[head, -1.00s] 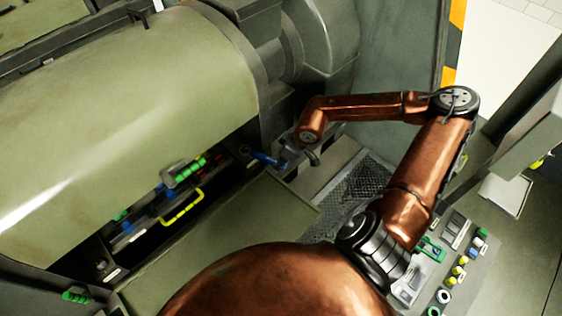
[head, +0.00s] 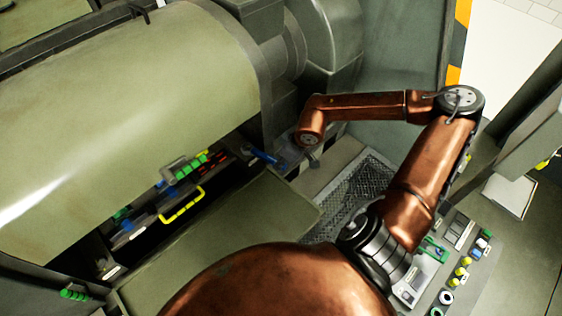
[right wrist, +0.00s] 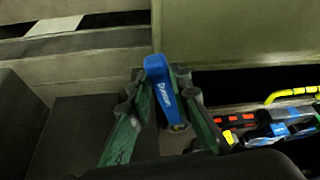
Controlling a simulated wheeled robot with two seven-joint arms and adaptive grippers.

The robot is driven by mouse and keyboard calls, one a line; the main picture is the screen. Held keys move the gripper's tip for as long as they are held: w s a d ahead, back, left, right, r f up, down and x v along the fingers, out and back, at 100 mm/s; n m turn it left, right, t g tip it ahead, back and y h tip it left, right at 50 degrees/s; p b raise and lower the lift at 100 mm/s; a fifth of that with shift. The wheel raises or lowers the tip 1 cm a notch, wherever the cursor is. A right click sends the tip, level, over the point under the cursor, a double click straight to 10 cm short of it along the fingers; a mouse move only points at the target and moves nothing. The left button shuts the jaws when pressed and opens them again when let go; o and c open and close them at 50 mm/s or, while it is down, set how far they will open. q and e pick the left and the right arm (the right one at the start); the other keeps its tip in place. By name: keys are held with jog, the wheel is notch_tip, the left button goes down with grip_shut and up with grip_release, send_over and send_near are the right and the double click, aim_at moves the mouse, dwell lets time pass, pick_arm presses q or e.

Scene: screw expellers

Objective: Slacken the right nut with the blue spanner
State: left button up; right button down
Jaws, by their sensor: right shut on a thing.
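The blue spanner (head: 264,157) shows in the head view as a short blue bar beside the dark end of the machine. In the right wrist view, the blue spanner (right wrist: 163,85) stands between the two green-sided fingers of my right gripper (right wrist: 161,98). The gripper is shut on it. In the head view my right gripper (head: 288,160) is at the spanner's right end, partly hidden under my wrist. I cannot make out the right nut, nor tell whether the spanner is around it. My left gripper is not in view.
The large olive drum cover (head: 130,110) fills the left. Below it an open slot holds a yellow handle (head: 182,205), green and blue parts and red marks. A metal grating (head: 350,195) lies right of the gripper. A control panel (head: 455,265) with buttons is at lower right.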

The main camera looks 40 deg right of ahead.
jog(key=shift+r, duration=0.35)
jog(key=shift+r+p, duration=0.35)
jog(key=shift+p, duration=0.05)
jog(key=shift+r, duration=0.35)
jog(key=shift+r+p, duration=0.85)
jog(key=shift+r, duration=0.15)
jog(key=s+d+r+p, duration=0.1)
jog(key=s+p, duration=0.3)
jog(key=s, duration=0.9)
jog(key=shift+r, duration=0.25)
